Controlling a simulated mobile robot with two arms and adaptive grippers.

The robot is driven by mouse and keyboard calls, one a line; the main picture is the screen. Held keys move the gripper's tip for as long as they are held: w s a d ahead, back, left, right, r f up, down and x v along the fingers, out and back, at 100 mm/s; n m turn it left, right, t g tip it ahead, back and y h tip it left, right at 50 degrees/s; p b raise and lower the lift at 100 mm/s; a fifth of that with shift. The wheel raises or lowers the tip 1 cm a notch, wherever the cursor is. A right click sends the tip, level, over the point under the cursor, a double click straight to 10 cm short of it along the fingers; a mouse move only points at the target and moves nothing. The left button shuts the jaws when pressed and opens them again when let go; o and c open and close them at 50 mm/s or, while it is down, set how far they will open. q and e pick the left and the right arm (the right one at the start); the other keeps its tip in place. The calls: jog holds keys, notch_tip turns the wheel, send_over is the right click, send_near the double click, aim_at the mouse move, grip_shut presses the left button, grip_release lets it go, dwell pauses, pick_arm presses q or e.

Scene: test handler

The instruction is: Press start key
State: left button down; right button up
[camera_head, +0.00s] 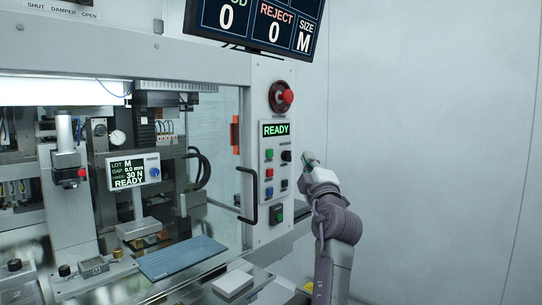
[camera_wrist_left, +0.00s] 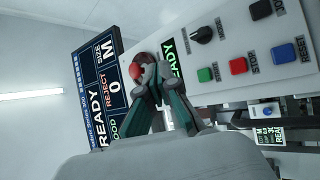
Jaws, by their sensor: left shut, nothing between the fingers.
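The control panel (camera_head: 275,145) stands on the machine's right front. Its green key (camera_head: 269,154) sits below the lit READY display (camera_head: 276,129); in the left wrist view the green key (camera_wrist_left: 205,74) is in a row with red STOP and blue RESET buttons. The small label beside the green key is hard to read. My left gripper (camera_head: 306,157) is just right of the panel at about the green key's height, apart from that key. In the left wrist view my left gripper (camera_wrist_left: 157,73) has its fingertips together and empty, overlapping the red emergency knob in the picture.
The red emergency knob (camera_head: 287,97) is above the display. A black selector (camera_head: 286,156), red button (camera_head: 269,173) and blue button (camera_head: 284,185) are close to the green key. A black door handle (camera_head: 249,196) juts out left of the panel. The wall side at right is clear.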

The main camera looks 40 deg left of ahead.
aim_at(270, 153)
pick_arm(q)
jog(key=shift+w+a+p, duration=0.15)
jog(key=shift+a+p, duration=0.55)
jog(key=shift+a, duration=0.75)
jog(key=shift+w+a+p, duration=0.15)
jog(key=shift+a+p, duration=0.6)
jog(key=shift+a, duration=0.7)
jog(key=shift+w+a+p, duration=0.15)
jog(key=shift+a+p, duration=0.55)
jog(key=shift+a, duration=0.75)
jog(key=shift+a+b, duration=0.45)
jog(key=shift+b, duration=0.05)
